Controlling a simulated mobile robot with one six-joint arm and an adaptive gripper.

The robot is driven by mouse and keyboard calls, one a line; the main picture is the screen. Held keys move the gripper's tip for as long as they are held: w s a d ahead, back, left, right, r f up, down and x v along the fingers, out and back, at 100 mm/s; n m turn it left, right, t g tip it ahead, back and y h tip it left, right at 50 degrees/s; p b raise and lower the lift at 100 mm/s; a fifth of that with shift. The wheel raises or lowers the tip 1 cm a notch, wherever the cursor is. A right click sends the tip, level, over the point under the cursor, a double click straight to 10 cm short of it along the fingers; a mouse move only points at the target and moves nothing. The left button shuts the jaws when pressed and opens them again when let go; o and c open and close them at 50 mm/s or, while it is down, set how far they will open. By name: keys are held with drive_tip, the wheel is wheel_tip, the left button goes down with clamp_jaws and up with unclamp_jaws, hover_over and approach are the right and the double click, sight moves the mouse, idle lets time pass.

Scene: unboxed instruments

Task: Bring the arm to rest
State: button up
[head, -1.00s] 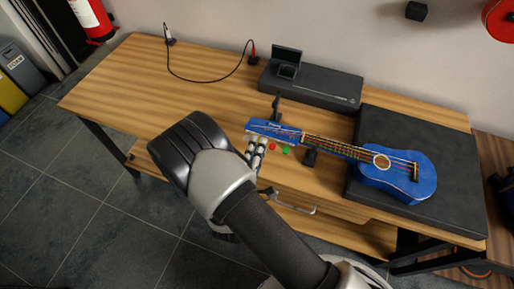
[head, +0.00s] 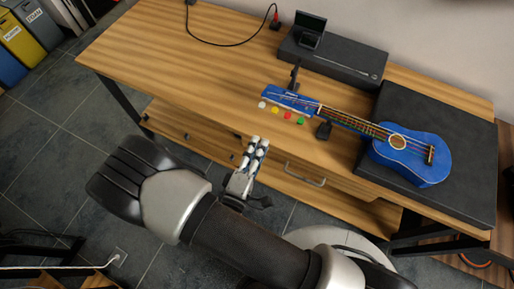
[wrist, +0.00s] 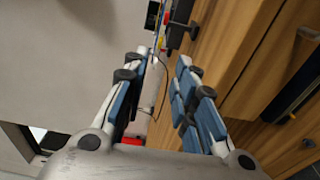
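My gripper (head: 257,150) is in front of the table's front edge, above the drawers in the head view. It is apart from the ukulele. In the wrist view, the blue-padded fingers of my gripper (wrist: 162,66) stand apart with nothing between them, so it is open and empty. My arm reaches across the lower part of the head view. The blue ukulele (head: 424,165) lies with its body on a black case (head: 478,150). Its headstock (head: 290,100), with coloured pegs, points left near a dark stand (head: 323,130).
The wooden table (head: 190,55) has a clear left half, with a black cable (head: 225,44) at the back. A long black box (head: 340,58) with a small open box (head: 311,30) stands behind the ukulele. A drawer handle (head: 306,174) sticks out in front. Bins (head: 35,40) stand far left.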

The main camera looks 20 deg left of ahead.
idle(0.6)
drive_tip(key=w+d+r+m+g+h, duration=0.5)
drive_tip(key=d+r+m+h, duration=0.2)
drive_tip(key=d+r+h, duration=0.4)
drive_tip(key=s+d+r+m+g+h, duration=0.1)
drive_tip(key=d+r+m+g, duration=0.1)
drive_tip(key=d+m+g, duration=0.3)
drive_tip(key=s+d+r+g, duration=0.2)
drive_tip(key=d+r, duration=0.1)
drive_tip(key=d, duration=0.4)
drive_tip(key=s+d+r+m+g+y, duration=0.4)
drive_tip(key=s+d+m+g+y, duration=0.15)
drive_tip(key=s, duration=0.25)
wheel_tip(320, 180, up, 6)
drive_tip(key=a+t+y, duration=0.1)
drive_tip(key=t+y, duration=0.3)
drive_tip(key=y, duration=0.2)
drive_tip(key=shift+s+a+r, duration=0.2)
drive_tip(key=shift+s+r, duration=0.05)
drive_tip(key=shift+s, duration=0.2)
drive_tip(key=shift+y, duration=0.25)
